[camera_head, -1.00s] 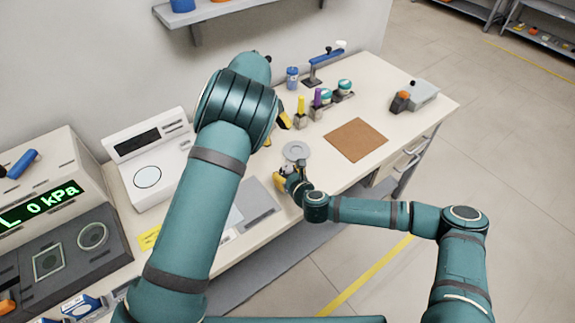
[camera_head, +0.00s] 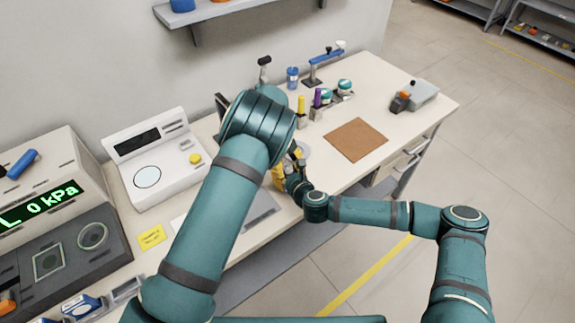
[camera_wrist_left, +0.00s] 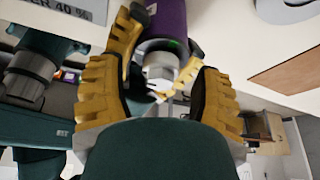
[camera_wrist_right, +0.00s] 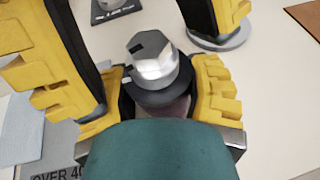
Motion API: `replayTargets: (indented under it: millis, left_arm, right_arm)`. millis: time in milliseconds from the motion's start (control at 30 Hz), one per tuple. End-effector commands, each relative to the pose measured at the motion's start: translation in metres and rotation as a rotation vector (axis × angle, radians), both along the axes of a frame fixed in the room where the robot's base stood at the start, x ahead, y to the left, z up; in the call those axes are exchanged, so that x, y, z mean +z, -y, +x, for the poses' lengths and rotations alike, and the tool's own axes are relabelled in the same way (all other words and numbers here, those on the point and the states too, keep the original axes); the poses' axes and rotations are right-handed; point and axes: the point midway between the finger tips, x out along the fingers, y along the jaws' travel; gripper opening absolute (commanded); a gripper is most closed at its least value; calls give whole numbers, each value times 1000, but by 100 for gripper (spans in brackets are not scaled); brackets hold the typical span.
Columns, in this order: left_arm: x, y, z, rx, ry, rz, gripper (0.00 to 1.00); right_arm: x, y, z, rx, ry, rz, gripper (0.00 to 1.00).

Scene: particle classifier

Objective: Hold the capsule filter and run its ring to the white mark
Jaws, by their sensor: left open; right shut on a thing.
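The capsule filter shows in the left wrist view as a purple body (camera_wrist_left: 180,18) with a silver hex-shaped end below it. In the right wrist view its silver end (camera_wrist_right: 153,62) and a dark ring (camera_wrist_right: 158,95) stand between yellow fingers. My right gripper (camera_wrist_right: 160,100) is shut on the filter over the bench. My left gripper (camera_wrist_left: 160,95) is open, its fingers on either side of the silver end; whether they touch it I cannot tell. In the head view my left arm hides most of both grippers and the filter. I cannot make out the white mark.
A grey disc (camera_wrist_right: 218,38) lies on the bench near the grippers. A brown mat (camera_head: 356,140) lies to the right. Purple (camera_head: 317,98) and yellow (camera_head: 301,104) items stand behind. A white instrument (camera_head: 152,160) and a 0 kPa display unit (camera_head: 42,205) are on the left.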

Motion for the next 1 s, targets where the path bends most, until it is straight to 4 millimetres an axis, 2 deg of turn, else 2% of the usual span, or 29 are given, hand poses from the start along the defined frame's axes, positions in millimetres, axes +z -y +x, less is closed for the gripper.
replayTargets:
  millis: [167, 200, 367, 400, 667, 900, 1000]
  left_arm:
    - [0, 0, 0, 0, 0, 0, 65]
    - [0, 0, 0, 0, 0, 0, 60]
    - [0, 0, 0, 0, 0, 0, 4]
    - [0, 0, 0, 0, 0, 0, 0]
    - [0, 0, 0, -22, -1, 0, 0]
    - [-1, 0, 0, -238, -3, 1, 0]
    - [-1, 0, -1, -269, -3, 0, 0]
  right_arm:
    - [0, 0, 0, 0, 1, 0, 10]
    - [0, 0, 0, 0, 1, 0, 10]
    - [0, 0, 0, 0, 1, 0, 10]
    - [0, 0, 0, 0, 1, 0, 10]
    - [0, 0, 0, 0, 1, 0, 10]
    - [1, 0, 0, 1, 1, 1, 10]
    - [1, 0, 0, 1, 1, 1, 10]
